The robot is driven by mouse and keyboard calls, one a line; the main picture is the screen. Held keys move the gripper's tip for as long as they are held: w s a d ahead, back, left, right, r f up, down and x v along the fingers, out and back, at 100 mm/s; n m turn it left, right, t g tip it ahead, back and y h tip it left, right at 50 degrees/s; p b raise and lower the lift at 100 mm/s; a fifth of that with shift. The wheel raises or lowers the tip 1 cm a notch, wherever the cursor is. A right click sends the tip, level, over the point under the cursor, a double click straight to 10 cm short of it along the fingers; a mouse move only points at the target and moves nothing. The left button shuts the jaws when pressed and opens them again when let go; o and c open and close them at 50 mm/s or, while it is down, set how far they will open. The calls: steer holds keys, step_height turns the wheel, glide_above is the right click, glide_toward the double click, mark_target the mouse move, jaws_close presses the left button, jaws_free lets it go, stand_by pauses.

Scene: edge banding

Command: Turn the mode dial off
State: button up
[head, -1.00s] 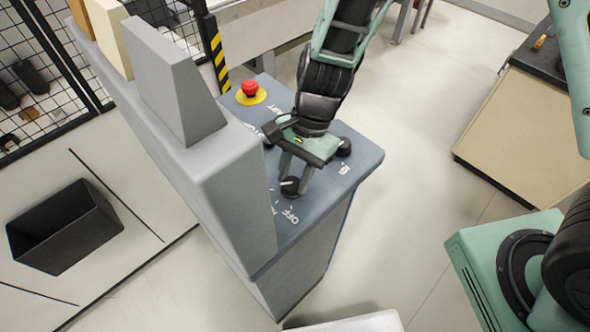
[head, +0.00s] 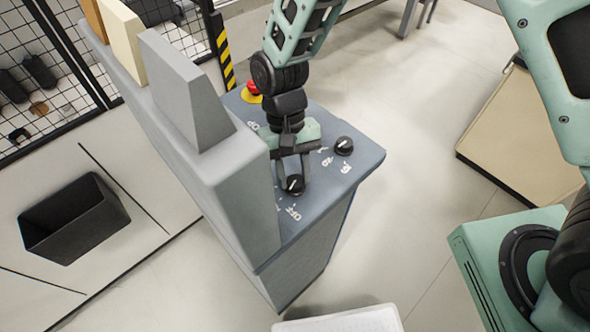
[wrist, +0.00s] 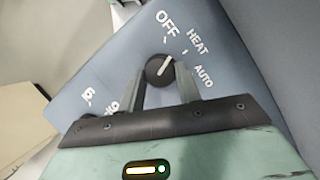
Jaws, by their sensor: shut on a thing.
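The mode dial (head: 294,185) is a round black knob with a white pointer line on the sloped grey-blue panel top (head: 330,180). In the wrist view the dial (wrist: 160,70) sits beside the printed marks OFF, HEAT and AUTO. Its white line runs toward the upper right, roughly toward HEAT rather than straight at OFF. My gripper (head: 293,177) reaches down over the panel with a finger on each side of the dial. In the wrist view my gripper (wrist: 161,78) is shut on the dial, whose top stays visible between the fingertips.
A second black dial (head: 343,146) is on the panel to the right of my gripper. A red emergency button (head: 253,88) on a yellow base is behind, partly hidden by my arm. The tall grey housing (head: 240,190) stands close on the left. A black bin (head: 75,220) is farther left.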

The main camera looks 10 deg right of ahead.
steer(key=n, duration=0.1)
steer(key=n+h, duration=0.1)
steer(key=n, duration=0.1)
steer(key=n+t, duration=0.1)
steer(key=n, duration=0.1)
steer(key=shift+a+h+b, duration=0.25)
steer(key=shift+h+b, duration=0.05)
steer(key=shift+h, duration=0.1)
stand_by(0.3)
steer(key=o, duration=1)
steer(key=shift+s, duration=0.1)
steer(key=b+v, duration=0.4)
steer(key=v, duration=1.3)
steer(key=shift+a, duration=0.15)
steer(key=shift+r, duration=0.15)
